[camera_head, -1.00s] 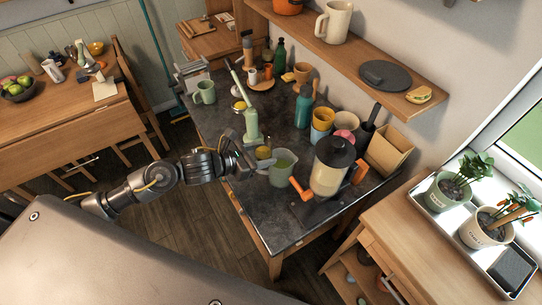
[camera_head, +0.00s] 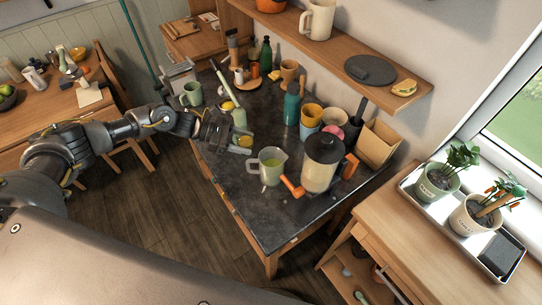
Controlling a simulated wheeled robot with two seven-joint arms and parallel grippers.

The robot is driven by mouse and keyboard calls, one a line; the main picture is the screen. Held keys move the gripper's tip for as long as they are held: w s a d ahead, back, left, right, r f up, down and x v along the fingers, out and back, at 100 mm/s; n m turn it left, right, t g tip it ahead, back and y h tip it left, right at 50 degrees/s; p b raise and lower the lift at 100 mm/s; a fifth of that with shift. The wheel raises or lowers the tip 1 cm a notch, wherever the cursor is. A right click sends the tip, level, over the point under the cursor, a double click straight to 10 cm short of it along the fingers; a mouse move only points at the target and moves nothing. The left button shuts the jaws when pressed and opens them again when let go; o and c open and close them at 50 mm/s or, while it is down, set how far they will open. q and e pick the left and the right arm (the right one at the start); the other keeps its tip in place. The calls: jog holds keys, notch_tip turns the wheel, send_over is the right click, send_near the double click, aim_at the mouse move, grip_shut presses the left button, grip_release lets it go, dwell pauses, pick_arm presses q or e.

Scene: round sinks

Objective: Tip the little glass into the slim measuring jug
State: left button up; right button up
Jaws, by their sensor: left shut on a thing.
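My left gripper (camera_head: 229,141) reaches in from the left over the dark countertop and is shut on a little glass (camera_head: 245,142) with something yellow in it. The gripper hides part of the glass, and its tilt is hard to tell. My right gripper is not in view.
A blender-like jar (camera_head: 320,172) with a black lid and orange handle stands right of the jug. A pale green tool (camera_head: 239,117) stands behind the gripper. Cups and a teal bottle (camera_head: 291,106) line the wall side. The counter's front (camera_head: 262,215) is clear.

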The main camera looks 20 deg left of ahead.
aim_at(245, 142)
pick_arm(q)
jog(key=shift+s+a+r+m+g, duration=0.15)
jog(key=shift+s+m+g, duration=0.25)
jog(key=shift+s, duration=0.55)
jog(key=shift+s+d+r+g, duration=0.25)
jog(key=shift+s+d+g, duration=0.05)
jog(key=shift+s, duration=0.05)
jog(key=shift+w+d+r+y, duration=0.1)
jog(key=shift+d+r+y, duration=0.4)
jog(key=shift+y, duration=0.3)
jog(key=shift+w+d+r+y, duration=0.1)
jog(key=shift+d+r+y, duration=0.15)
jog(key=shift+d+y, duration=0.45)
jog(key=shift+w+d+r+g+y, duration=0.15)
jog(key=shift+d+y, duration=0.25)
jog(key=shift+y, duration=0.45)
jog(key=shift+s+d+r+g+y, duration=0.15)
jog(key=shift+d+y, duration=0.25)
jog(key=shift+y, duration=0.5)
jog(key=shift+w+d+r+g+y, duration=0.15)
jog(key=shift+d+y, duration=0.25)
jog(key=shift+y, duration=0.45)
jog(key=shift+r+y, duration=0.35)
jog(key=shift+y, duration=0.75)
